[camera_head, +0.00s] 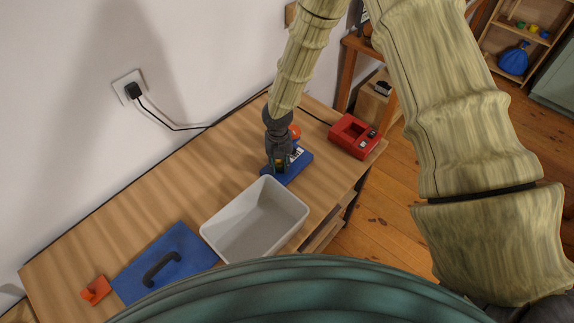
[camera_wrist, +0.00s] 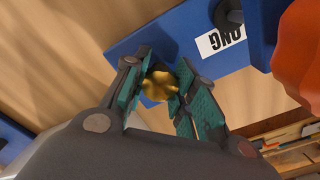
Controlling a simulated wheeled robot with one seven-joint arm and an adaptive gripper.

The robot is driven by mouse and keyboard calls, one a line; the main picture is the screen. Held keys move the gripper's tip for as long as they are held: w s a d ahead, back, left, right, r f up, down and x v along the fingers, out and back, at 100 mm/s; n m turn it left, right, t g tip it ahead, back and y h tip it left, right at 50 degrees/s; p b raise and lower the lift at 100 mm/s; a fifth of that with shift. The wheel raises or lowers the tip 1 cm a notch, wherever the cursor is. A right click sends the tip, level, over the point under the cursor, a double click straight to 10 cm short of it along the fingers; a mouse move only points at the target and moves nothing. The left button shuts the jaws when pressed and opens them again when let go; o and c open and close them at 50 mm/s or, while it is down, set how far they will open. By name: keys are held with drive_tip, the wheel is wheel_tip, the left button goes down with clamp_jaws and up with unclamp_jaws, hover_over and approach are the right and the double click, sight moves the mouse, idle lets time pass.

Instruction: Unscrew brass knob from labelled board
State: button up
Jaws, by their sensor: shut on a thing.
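The blue board (camera_head: 298,166) lies on the wooden bench under my gripper (camera_head: 279,172), just behind the white bin. In the wrist view the board (camera_wrist: 172,32) carries a white label (camera_wrist: 222,40) with dark letters, seen upside down, beside a black knob (camera_wrist: 228,14). The brass knob (camera_wrist: 159,86) sits between the teal fingertips of my gripper (camera_wrist: 160,88), which is shut on it. The knob is at the board's near edge in this view. I cannot tell whether it still touches the board, as the fingers hide its base.
The open white bin (camera_head: 277,232) stands close in front of the board. A blue panel with a black handle (camera_head: 190,243) and an orange piece (camera_head: 95,290) lie at left. A red device (camera_head: 350,136) is at right. An orange object (camera_wrist: 300,55) rises beside the label.

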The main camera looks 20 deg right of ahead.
drive_tip(key=shift+r+p, duration=2.2)
drive_tip(key=shift+r, duration=0.7)
